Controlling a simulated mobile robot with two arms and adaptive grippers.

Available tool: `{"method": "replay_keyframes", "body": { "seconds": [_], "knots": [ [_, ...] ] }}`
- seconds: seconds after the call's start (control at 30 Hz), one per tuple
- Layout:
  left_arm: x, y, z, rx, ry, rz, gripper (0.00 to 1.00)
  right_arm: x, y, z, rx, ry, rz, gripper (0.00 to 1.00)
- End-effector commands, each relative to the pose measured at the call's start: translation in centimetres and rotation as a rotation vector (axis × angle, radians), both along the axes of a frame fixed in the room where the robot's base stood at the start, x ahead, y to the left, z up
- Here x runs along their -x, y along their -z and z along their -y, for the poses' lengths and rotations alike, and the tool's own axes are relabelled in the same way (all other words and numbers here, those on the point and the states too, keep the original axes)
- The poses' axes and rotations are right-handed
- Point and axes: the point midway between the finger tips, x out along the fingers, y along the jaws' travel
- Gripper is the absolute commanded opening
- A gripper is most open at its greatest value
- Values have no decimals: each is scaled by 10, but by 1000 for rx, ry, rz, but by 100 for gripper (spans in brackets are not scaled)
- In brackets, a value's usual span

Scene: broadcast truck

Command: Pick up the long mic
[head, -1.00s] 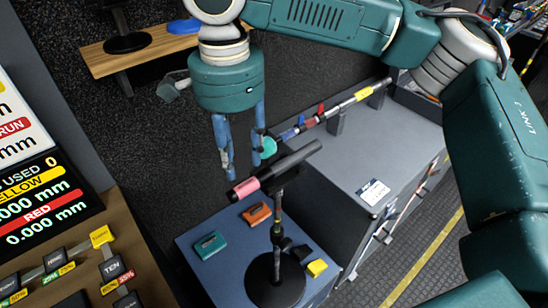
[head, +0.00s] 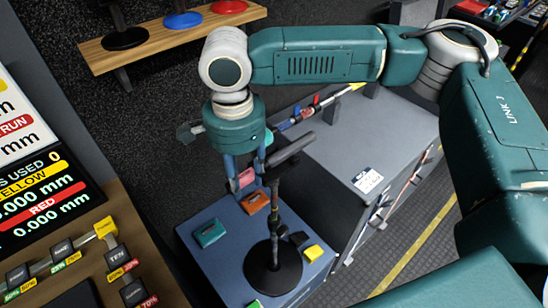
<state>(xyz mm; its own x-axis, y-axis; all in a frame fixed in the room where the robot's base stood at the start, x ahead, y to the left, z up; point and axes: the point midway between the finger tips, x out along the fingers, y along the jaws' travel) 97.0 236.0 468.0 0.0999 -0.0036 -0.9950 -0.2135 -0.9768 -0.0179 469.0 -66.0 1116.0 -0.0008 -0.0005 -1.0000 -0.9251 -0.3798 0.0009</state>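A long dark mic (head: 290,149) with a pink band at its left end lies tilted across the top of a black stand (head: 275,215) with a round base. The stand is on a blue-grey tabletop (head: 215,265). My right gripper (head: 246,178) points down at the mic's pink end. Its two blue fingers are apart, with the pink part showing between them; I cannot tell whether they touch it. My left gripper is not in view.
A pole (head: 305,112) with coloured bands rests on the grey cabinet (head: 395,135) behind. Teal (head: 208,233), orange (head: 255,202) and yellow (head: 313,253) small items lie around the stand. A wooden shelf (head: 165,45) is at upper left, a control panel (head: 130,240) at left.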

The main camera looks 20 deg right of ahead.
Motion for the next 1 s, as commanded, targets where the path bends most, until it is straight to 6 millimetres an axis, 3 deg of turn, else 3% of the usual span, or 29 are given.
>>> {"method": "replay_keyframes", "body": {
  "seconds": [0.03, 0.17, 0.47, 0.63, 0.77, 1.0],
  "knots": [
    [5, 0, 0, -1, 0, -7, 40, 0, 0, 0, 0, 0, 0, 23],
    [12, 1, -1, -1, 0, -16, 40, 0, 0, 0, 0, 0, 0, 0],
    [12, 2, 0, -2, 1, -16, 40, -1, -3, 0, -1, 0, 2, 0],
    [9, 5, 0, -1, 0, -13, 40, -2, -17, -1, -2, 1, 5, 0],
    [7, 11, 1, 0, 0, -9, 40, -2, -40, -1, -3, 1, 6, 0],
    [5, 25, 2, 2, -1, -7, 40, -2, -108, -1, -3, 1, 7, 0]
  ]
}}
